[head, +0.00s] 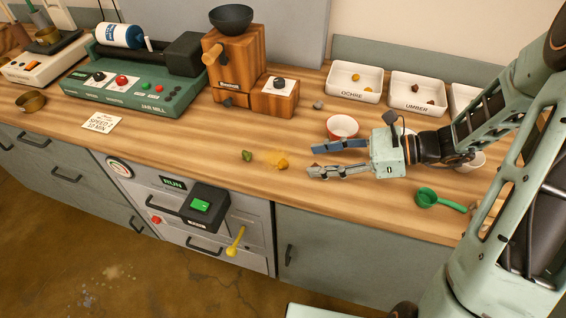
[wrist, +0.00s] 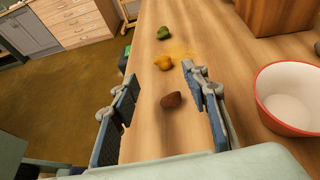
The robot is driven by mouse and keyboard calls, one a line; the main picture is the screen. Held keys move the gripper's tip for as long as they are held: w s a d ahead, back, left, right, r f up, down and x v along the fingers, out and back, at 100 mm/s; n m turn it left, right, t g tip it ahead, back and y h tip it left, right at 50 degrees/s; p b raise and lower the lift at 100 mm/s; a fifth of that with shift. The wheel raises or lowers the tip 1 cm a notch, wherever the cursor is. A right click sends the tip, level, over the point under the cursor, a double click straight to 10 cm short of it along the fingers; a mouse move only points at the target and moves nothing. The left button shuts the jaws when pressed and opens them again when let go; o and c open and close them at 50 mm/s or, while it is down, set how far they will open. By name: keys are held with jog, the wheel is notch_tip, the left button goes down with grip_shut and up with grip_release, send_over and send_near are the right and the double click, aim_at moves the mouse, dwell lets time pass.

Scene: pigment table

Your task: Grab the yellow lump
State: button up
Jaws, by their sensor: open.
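The yellow lump (head: 281,164) lies on the wooden counter with yellow powder around it. In the wrist view the yellow lump (wrist: 163,63) is just past the fingertips, roughly in line with the gap. My gripper (head: 310,160) is open, to the right of the lump in the head view, fingers pointing left towards it. The wrist view shows my gripper (wrist: 160,74) with nothing held. A brown lump (wrist: 171,100) appears in the gap between the fingers, nearer me than the yellow one; I cannot make it out in the head view.
A green lump (head: 247,155) lies beyond the yellow one. A red-and-white bowl (head: 342,128) stands close behind my gripper. A wooden grinder (head: 234,65), labelled trays (head: 354,94) and a green scoop (head: 437,200) are around. The counter's front edge is near.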

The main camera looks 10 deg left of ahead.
aim_at(289, 168)
jog(key=x, duration=0.8)
jog(key=shift+w+a+f, duration=0.1)
jog(key=shift+a, duration=0.05)
jog(key=c, duration=1)
